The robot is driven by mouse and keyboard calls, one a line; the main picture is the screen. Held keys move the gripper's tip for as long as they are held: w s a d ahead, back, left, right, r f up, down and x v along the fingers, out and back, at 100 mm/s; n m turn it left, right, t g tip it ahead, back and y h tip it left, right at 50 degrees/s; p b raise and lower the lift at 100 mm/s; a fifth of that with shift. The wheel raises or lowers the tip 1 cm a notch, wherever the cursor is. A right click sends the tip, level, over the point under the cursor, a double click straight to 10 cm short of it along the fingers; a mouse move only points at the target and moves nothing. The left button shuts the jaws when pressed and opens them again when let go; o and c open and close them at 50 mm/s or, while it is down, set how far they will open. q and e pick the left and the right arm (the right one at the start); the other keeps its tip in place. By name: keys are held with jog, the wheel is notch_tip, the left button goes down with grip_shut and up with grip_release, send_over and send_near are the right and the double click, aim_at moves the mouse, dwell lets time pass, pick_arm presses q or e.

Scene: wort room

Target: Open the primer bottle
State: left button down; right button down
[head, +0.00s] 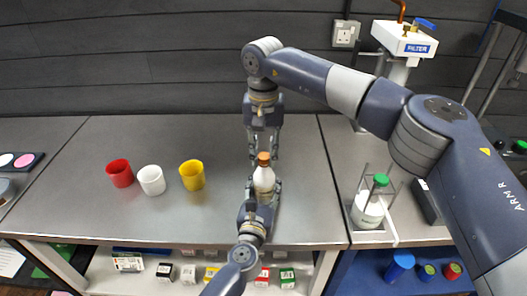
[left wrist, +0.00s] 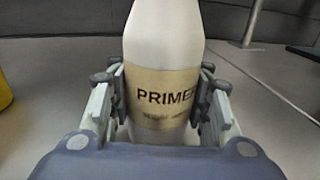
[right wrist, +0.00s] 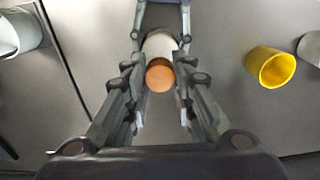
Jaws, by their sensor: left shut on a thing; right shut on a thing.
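The primer bottle (head: 264,182) is white with an orange-brown cap (head: 264,157). It stands upright at the front of the steel bench. Its tan label reading "PRIME…" (left wrist: 165,97) faces the left wrist camera. My left gripper (head: 262,187) is shut on the bottle's body from the front, one finger on each side. My right gripper (head: 265,152) points straight down over the bottle and is shut on the cap. In the right wrist view the cap (right wrist: 160,77) shows from above between the fingers, with the bottle's white shoulder behind it.
Red (head: 120,173), white (head: 151,180) and yellow (head: 192,175) cups stand left of the bottle. A green-capped bottle (head: 372,204) stands in a rack at right, near the filter unit (head: 404,40). Small boxes and jars fill the shelf below. Bench behind the cups is clear.

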aim_at(264, 156)
jog(key=shift+s+a+n, duration=0.1)
jog(key=shift+a+n, duration=0.1)
jog(key=shift+n, duration=0.1)
jog(key=shift+d+r, duration=0.1)
jog(key=shift+r, duration=0.1)
dwell(0.3)
jog(key=shift+r, duration=0.9)
jog(key=shift+r, duration=0.15)
jog(key=shift+r, duration=1.9)
pick_arm(q)
jog(key=c, duration=0.8)
grip_release()
jog(key=shift+o, duration=0.2)
jog(key=shift+s, duration=0.1)
